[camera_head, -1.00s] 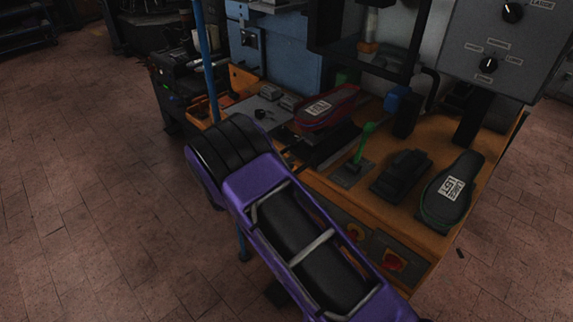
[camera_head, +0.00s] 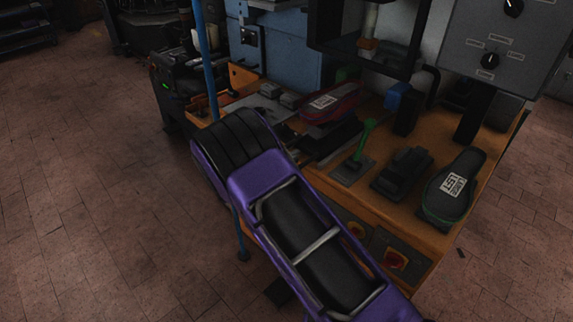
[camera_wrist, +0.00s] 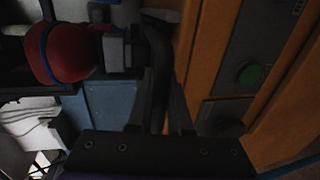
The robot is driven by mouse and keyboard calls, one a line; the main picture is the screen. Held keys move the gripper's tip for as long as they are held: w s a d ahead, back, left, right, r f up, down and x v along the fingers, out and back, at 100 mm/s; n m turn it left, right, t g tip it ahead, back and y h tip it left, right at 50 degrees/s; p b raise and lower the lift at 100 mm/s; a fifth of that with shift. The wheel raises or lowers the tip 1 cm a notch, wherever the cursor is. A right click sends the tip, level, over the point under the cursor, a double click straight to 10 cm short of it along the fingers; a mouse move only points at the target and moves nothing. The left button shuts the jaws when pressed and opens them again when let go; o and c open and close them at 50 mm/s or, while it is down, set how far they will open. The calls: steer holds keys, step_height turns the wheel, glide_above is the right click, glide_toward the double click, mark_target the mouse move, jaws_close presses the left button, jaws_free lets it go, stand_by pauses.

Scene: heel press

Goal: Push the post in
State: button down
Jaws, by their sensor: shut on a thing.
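My gripper (camera_wrist: 163,82) shows in the wrist view, its two dark fingers closed around a dark curved bar (camera_wrist: 157,48) that looks like the post. The bar runs from the top of the picture down between the fingers. A grey block (camera_wrist: 118,52) sits beside it, with a red rounded shoe-like part (camera_wrist: 72,54) to the left.
The orange-brown table (camera_head: 405,218) carries a green lever (camera_head: 364,140), a black pedal-like block (camera_head: 402,172) and a labelled black shoe form (camera_head: 455,186). A blue pole (camera_head: 204,60) stands left. A green button (camera_wrist: 252,75) is right of the gripper. Floor is open at left.

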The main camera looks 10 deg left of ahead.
mark_target(322, 139)
steer(key=b+x, duration=0.2)
steer(key=x, duration=0.2)
steer(key=r+b+x, duration=0.1)
steer(key=b+x, duration=0.2)
steer(key=x, duration=0.1)
steer(key=r+b+x, duration=0.1)
steer(key=b+x, duration=0.1)
steer(key=x, duration=0.3)
steer(key=shift+w+d+r, duration=0.15)
steer(key=shift+w+d+r+b, duration=0.1)
steer(key=shift+w+d+b, duration=0.2)
steer(key=shift+w+b, duration=0.2)
steer(key=shift+r, duration=0.15)
steer(key=c, duration=0.9)
jaws_free()
steer(key=shift+w+d, duration=0.1)
steer(key=shift+o, duration=0.2)
steer(key=shift+s+a+f, duration=0.2)
steer(key=shift+f, duration=0.05)
steer(key=f+p+v, duration=0.2)
steer(key=p+v, duration=0.7)
steer(key=v, duration=2.2)
steer(key=shift+s+f, duration=0.2)
steer(key=shift+f, duration=0.2)
